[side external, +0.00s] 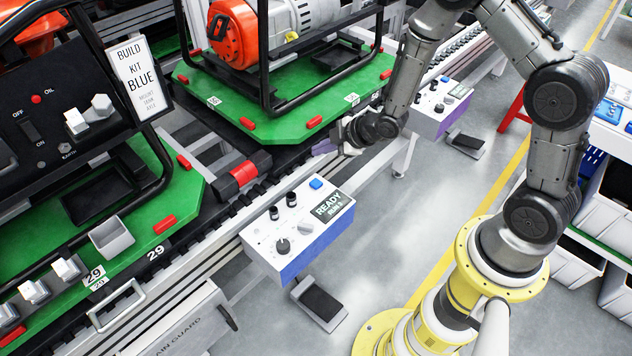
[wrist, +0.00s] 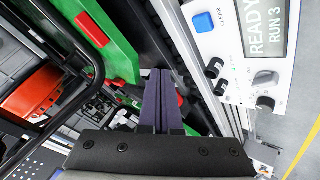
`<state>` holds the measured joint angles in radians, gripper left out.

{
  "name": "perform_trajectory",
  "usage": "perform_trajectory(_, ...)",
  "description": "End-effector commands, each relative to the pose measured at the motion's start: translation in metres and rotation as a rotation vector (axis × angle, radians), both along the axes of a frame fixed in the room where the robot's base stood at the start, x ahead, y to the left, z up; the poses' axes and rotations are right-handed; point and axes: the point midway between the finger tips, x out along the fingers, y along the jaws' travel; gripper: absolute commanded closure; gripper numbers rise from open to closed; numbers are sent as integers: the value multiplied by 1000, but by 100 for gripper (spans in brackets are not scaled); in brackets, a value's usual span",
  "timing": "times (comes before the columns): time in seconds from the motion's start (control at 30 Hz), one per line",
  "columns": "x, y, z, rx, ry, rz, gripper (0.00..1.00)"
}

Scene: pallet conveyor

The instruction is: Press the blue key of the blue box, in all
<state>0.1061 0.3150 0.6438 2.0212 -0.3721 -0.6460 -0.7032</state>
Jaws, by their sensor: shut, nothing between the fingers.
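The blue box (side external: 307,251) has a white top with knobs, a display and a blue front face. Its blue key (side external: 316,183) is at the top back of the panel, beside the display (side external: 329,206). In the wrist view the blue key (wrist: 203,22) has the word CLEAR beside it, and the display (wrist: 266,25) reads READY RUN 3. My gripper (side external: 322,147) is by the conveyor edge, behind the box and apart from the key. In the wrist view its purple fingers (wrist: 157,76) are together and empty, with the key to their upper right.
A second box (side external: 440,112) with a purple front stands farther back along the conveyor. Green pallets (side external: 284,140) carry machines in black frames, close to my gripper. A foot pedal (side external: 320,303) lies below the blue box. Grey floor is free to its right.

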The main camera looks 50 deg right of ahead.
Motion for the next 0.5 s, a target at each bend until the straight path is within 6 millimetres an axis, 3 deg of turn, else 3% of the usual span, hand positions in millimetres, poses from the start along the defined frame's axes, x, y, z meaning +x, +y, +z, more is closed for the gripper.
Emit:
perform_trajectory(0.33, 0, -1, -1, 0, 0, -2, 100)
perform_trajectory(0.5, 0, 0, -14, 1, 2, -3, 100)
